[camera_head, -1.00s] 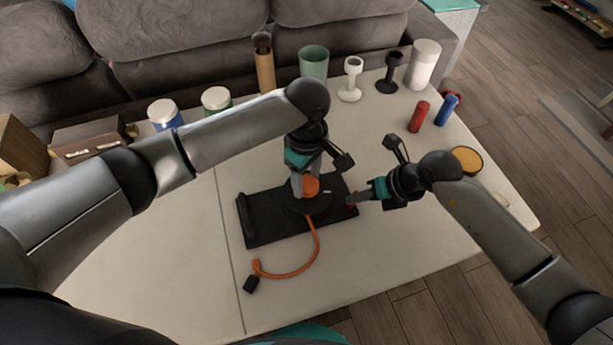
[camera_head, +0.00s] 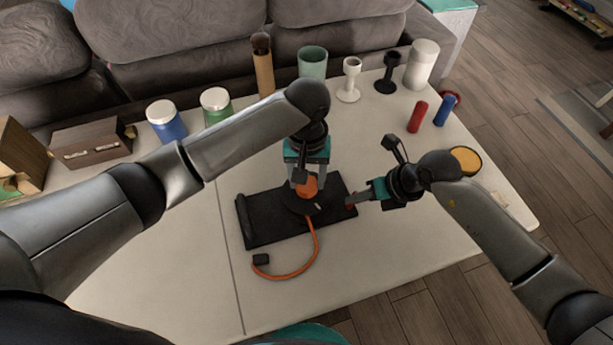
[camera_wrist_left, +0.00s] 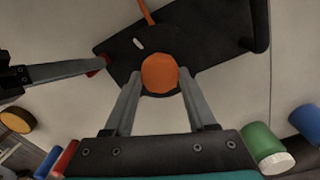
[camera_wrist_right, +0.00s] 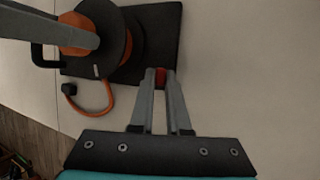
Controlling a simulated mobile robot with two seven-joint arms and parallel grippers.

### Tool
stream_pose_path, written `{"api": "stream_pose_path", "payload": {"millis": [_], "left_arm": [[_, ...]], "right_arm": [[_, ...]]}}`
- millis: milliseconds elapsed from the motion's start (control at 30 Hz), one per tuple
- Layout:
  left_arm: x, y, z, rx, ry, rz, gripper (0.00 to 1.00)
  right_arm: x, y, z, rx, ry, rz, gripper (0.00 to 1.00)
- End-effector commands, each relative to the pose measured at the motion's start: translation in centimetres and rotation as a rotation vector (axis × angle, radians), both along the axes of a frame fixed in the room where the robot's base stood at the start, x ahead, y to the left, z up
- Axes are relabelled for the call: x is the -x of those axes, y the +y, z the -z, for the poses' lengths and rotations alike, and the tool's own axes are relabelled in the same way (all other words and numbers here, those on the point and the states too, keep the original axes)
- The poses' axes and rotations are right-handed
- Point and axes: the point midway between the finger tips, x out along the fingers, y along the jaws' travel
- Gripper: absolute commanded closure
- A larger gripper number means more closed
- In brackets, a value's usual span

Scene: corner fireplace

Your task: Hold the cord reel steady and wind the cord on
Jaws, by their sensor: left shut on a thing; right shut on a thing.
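The cord reel is a dark disc with an orange knob (camera_head: 307,187) on a black base board (camera_head: 262,224), flat on the table. An orange cord (camera_head: 303,268) curves off the reel to the front left and ends in a black plug (camera_head: 261,259) on the table. My left gripper (camera_wrist_left: 160,85) is shut on the orange knob from above. My right gripper (camera_wrist_right: 160,80) is shut on a small red piece (camera_wrist_right: 160,78) at the right edge of the base. The reel's black disc (camera_wrist_right: 112,40) also shows in the right wrist view, partly behind my left finger.
Blue (camera_head: 166,120) and green (camera_head: 215,105) jars, a brown cylinder (camera_head: 263,70), a green cup (camera_head: 312,62) and goblets stand at the back. Red (camera_head: 418,116) and blue (camera_head: 445,109) cylinders stand at the right. The table's front left (camera_head: 170,270) is clear.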

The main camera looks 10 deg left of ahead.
Motion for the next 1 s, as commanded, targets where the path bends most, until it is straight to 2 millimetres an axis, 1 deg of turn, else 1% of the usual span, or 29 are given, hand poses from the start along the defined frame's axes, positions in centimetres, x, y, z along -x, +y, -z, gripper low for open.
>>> {"api": "stream_pose_path", "payload": {"millis": [1000], "left_arm": [[0.05,-0.25,-0.07,0.000,-0.001,0.966,0.99]], "right_arm": [[-0.05,-0.09,0.02,0.002,-0.001,0.001,1.00]]}}
